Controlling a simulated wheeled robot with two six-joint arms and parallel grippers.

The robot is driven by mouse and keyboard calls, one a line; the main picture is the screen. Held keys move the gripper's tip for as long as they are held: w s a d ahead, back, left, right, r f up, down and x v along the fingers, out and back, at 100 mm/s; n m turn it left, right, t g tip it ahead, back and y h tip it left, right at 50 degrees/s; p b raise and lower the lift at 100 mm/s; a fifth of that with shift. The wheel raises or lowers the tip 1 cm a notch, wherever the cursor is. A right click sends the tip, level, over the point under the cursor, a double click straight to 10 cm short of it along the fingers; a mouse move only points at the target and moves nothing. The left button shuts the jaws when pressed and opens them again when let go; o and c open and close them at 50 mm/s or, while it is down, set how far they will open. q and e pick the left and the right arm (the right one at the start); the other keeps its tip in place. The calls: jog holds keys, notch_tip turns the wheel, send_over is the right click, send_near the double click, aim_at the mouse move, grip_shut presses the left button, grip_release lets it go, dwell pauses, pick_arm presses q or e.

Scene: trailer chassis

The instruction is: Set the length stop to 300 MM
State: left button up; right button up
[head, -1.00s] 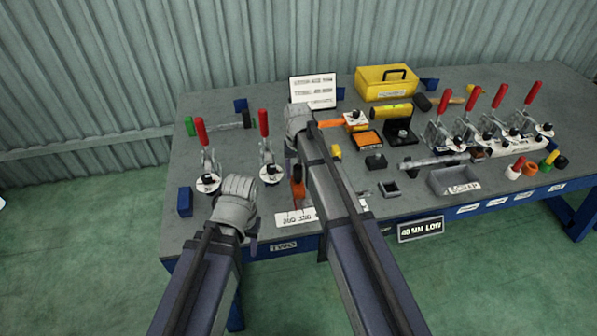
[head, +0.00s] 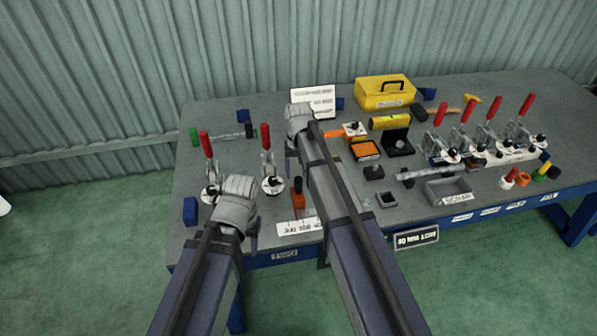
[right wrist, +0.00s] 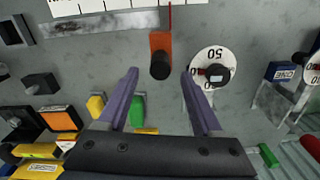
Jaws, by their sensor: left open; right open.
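The length stop is an orange slider (head: 298,197) with a black knob, at the bench's front edge behind a white scale (head: 298,226). In the right wrist view the stop (right wrist: 160,47) has a thin red pointer reaching over the scale (right wrist: 105,20); the scale's numbers are not readable there. My right gripper (right wrist: 161,72) is open and empty. In that view the knob shows between its two purple fingertips; I cannot tell the height gap. My left gripper (head: 237,200) is open over the front left of the bench, apart from the stop.
A round white dial marked 50 (right wrist: 213,72) lies close beside one right fingertip. Red-handled clamps (head: 268,165) stand left of the stop, and several more stand at the right. A grey tray (head: 436,192) and an orange-topped block (head: 365,149) lie to the right.

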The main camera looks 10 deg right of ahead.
notch_tip(320, 180, up, 2)
jog(key=shift+r+p, duration=0.1)
jog(key=shift+p, duration=0.45)
pick_arm(q)
notch_tip(320, 180, up, 2)
pick_arm(e)
jog(key=shift+c, duration=0.4)
